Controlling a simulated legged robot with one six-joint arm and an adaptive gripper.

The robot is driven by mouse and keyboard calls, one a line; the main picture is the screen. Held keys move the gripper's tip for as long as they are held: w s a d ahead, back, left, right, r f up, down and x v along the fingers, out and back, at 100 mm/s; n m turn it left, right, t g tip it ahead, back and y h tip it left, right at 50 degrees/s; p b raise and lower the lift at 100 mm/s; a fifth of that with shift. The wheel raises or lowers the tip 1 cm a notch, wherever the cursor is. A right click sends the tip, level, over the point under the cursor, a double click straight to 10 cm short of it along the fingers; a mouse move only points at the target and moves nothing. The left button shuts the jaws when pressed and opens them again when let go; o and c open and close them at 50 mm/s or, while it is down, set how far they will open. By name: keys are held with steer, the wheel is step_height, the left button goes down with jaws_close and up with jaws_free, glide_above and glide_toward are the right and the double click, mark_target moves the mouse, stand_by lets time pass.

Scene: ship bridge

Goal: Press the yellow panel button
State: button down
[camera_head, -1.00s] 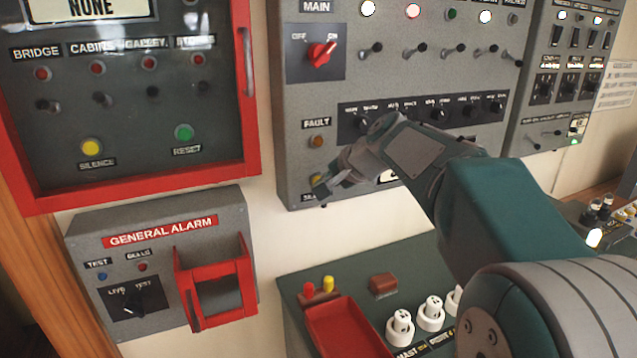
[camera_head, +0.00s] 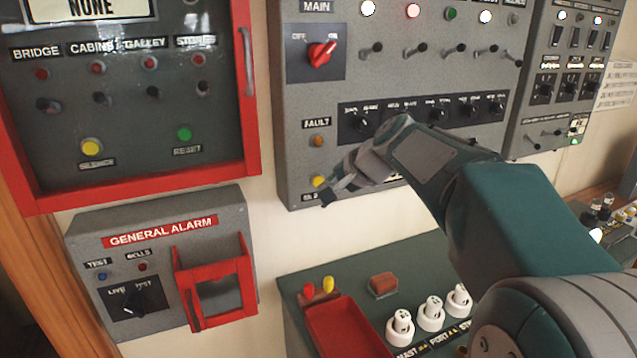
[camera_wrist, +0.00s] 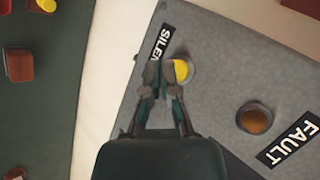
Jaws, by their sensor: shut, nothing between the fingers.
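The yellow panel button (camera_head: 318,181) is a small round button low on the left side of the grey main panel (camera_head: 300,95), below an orange fault button (camera_head: 317,141). My gripper (camera_head: 329,199) is shut and empty. In the head view its tips are just right of and below the yellow button. In the wrist view the yellow button (camera_wrist: 181,71) sits just right of my fingertips (camera_wrist: 161,76), which hide part of its left edge and part of the "SILENCE" label. I cannot tell whether they touch.
Another yellow button (camera_head: 91,147) is in the red-framed alarm panel at left. The general alarm box (camera_head: 160,262) has a protruding red frame. Below stands a green console (camera_head: 375,262) with a red tray (camera_head: 345,330) and white sockets (camera_head: 430,315).

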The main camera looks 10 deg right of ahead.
steer(key=s, duration=0.2)
steer(key=s+d, duration=0.1)
steer(key=s, duration=0.2)
stand_by(0.3)
stand_by(0.4)
steer(key=s+f+n+g+h, duration=0.1)
steer(key=s+f+n, duration=0.3)
steer(key=s, duration=0.8)
steer(key=s+f+n+g+h, duration=0.1)
steer(key=s+f+n+h, duration=0.3)
steer(key=s+f, duration=0.4)
steer(key=s, duration=0.5)
steer(key=shift+a+f+n+g, duration=0.25)
steer(key=shift+a+n+g, duration=0.05)
steer(key=shift+a+n, duration=0.1)
steer(key=shift+w+r, duration=0.1)
